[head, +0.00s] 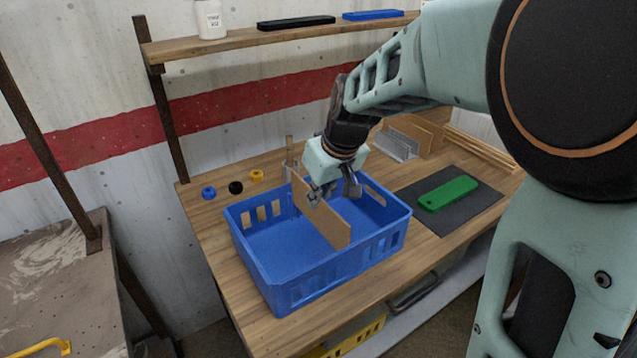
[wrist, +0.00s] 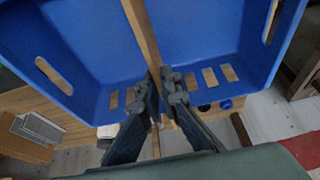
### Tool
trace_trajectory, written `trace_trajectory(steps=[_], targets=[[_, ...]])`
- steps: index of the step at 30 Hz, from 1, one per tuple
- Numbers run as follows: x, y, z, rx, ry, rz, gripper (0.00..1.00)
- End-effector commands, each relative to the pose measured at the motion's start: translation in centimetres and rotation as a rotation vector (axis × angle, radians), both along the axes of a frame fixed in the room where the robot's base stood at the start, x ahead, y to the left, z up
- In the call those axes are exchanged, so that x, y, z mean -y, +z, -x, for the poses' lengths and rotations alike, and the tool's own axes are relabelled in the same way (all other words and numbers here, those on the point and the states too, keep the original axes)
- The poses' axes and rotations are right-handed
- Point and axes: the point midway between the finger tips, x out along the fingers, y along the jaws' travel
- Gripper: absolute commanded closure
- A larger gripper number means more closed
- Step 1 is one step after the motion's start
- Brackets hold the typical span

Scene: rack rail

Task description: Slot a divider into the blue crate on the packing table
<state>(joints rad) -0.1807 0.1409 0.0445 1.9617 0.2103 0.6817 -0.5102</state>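The blue crate (head: 300,285) stands on the wooden packing table (head: 225,265). It also fills the upper part of the wrist view (wrist: 90,60). My gripper (head: 333,192) is over the crate and shut on a thin brown divider (head: 325,222). In the wrist view, the fingers (wrist: 168,88) pinch the divider (wrist: 140,25) from both sides, and I see it edge-on. The divider is upright and runs across the crate's opening from back to front. Its lower edge is hidden behind the crate's front wall, so I cannot tell whether it touches the floor.
More dividers (head: 425,138) stand in a rack at the table's back right. A green object (head: 448,192) lies on a dark mat (head: 475,208) right of the crate. Blue, black and yellow rings (head: 236,187) lie behind the crate's left. A shelf (head: 250,40) hangs above the back.

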Motion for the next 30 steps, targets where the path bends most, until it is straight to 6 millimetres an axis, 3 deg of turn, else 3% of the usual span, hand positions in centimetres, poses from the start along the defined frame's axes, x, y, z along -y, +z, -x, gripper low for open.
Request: trace_trajectory(steps=[30], targets=[[0.0, -4.3, 0.0, 0.0, 0.0, 0.0, 1.0]])
